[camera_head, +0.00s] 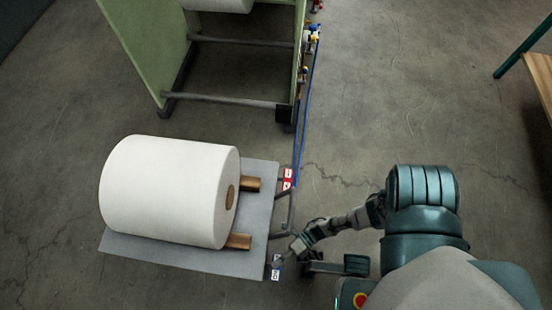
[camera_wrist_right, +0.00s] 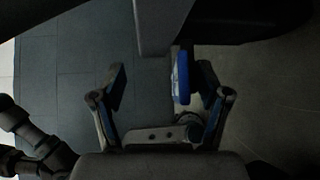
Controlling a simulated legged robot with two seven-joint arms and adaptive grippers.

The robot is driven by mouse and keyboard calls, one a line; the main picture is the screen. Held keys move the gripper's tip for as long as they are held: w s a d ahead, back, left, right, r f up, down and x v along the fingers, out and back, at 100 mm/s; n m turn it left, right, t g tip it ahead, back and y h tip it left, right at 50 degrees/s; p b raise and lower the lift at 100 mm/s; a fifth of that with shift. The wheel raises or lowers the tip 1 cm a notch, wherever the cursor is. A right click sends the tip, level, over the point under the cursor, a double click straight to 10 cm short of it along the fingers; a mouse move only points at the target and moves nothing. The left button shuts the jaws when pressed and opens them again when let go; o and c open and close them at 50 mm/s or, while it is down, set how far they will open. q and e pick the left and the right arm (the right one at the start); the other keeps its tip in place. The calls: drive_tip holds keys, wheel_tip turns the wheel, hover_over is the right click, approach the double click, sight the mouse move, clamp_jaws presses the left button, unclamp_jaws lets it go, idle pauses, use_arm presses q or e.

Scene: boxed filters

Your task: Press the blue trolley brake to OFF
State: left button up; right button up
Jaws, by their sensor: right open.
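The trolley has a flat grey platform (camera_head: 180,258) with a big white roll (camera_head: 165,190) lying on it. At its right edge is a blue-and-white tag (camera_head: 276,268), and farther up a red-and-white tag (camera_head: 287,179). I cannot read either. My right gripper (camera_head: 288,254) is low beside the platform's right edge, close to the blue tag. In the right wrist view its two fingers (camera_wrist_right: 165,82) are open and spread. A blue upright part (camera_wrist_right: 181,77), seemingly the brake pedal, shows between them, nearer the right finger. Contact cannot be told. My left gripper is not in view.
Brown wooden chocks (camera_head: 238,241) sit by the roll. A green rack (camera_head: 150,45) with grey crossbars stands behind, and a blue line runs down its right side. A wooden-topped table (camera_head: 540,75) is at the far right. The floor between is clear.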

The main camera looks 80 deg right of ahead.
drive_tip(key=o, duration=0.5)
wheel_tip(320, 180, up, 5)
drive_tip(key=shift+d+f, duration=0.1)
drive_tip(key=shift+c, duration=0.2)
drive_tip(key=shift+w+r, duration=0.2)
drive_tip(key=shift+r, duration=1.1)
drive_tip(key=f, duration=0.1)
drive_tip(key=d+f+h, duration=0.1)
drive_tip(key=shift+s+d+f+m+h, duration=0.1)
drive_tip(key=shift+d+f+m+h, duration=0.2)
drive_tip(key=shift+f, duration=0.1)
drive_tip(key=shift+v, duration=1.2)
drive_tip(key=shift+c, duration=0.3)
drive_tip(key=shift+p+v, duration=0.3)
drive_tip(key=shift+v, duration=0.45)
drive_tip(key=c, duration=0.4)
approach(277, 257)
drive_tip(key=s+d+r, duration=0.6)
drive_tip(key=d, duration=0.1)
drive_tip(key=shift+s+r, duration=0.3)
drive_tip(key=shift+s, duration=0.1)
